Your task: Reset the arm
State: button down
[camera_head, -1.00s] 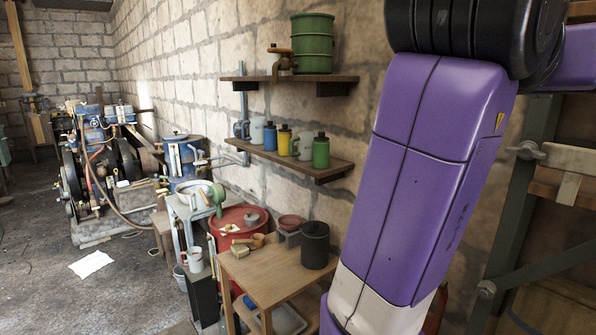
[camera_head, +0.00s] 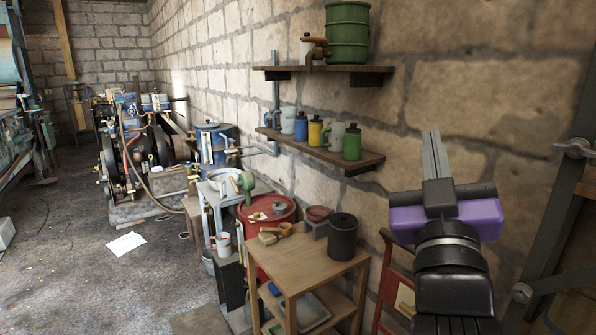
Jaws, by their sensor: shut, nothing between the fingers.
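My gripper (camera_head: 434,153) is at the right of the head view, in front of the block wall. Its grey fingers point up and lie together, with nothing between them. Behind the fingers are a dark palm and my purple and black wrist. The gripper is clear of the shelves and the wooden table. The engine (camera_head: 135,150) with its wheels and hoses stands on the floor at the far left.
A wooden table (camera_head: 308,262) with a black canister (camera_head: 342,238) stands left of my arm. Two wall shelves carry several bottles and a green drum (camera_head: 347,33). A red hand truck (camera_head: 390,285) stands behind my wrist. Floor at left is mostly clear, with a paper sheet (camera_head: 126,243).

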jog(key=s+a+f+n+y, duration=0.1)
jog(key=s+f+y, duration=0.1)
jog(key=s+f, duration=0.35)
jog(key=s+a+f+n+g+y, duration=0.1)
jog(key=s+f+y, duration=0.15)
jog(key=f, duration=0.65)
jog(key=s+a+f+n+y, duration=0.1)
jog(key=s+f+y, duration=0.2)
jog(key=f, duration=0.4)
jog(key=s+d+f+m+g, duration=0.1)
jog(key=s+f+g, duration=0.1)
jog(key=s+f, duration=0.4)
jog(key=s+d+f+m+g+h, duration=0.1)
jog(key=s+f, duration=0.5)
jog(key=s, duration=0.7)
jog(key=s+d+f+m+g+h, duration=0.1)
jog(key=s+d+f+m+g, duration=0.1)
jog(key=s+f+g, duration=0.2)
jog(key=s+f, duration=0.3)
jog(key=s, duration=0.2)
jog(key=shift+s+d+m+g, duration=0.3)
jog(key=shift+d+g, duration=0.1)
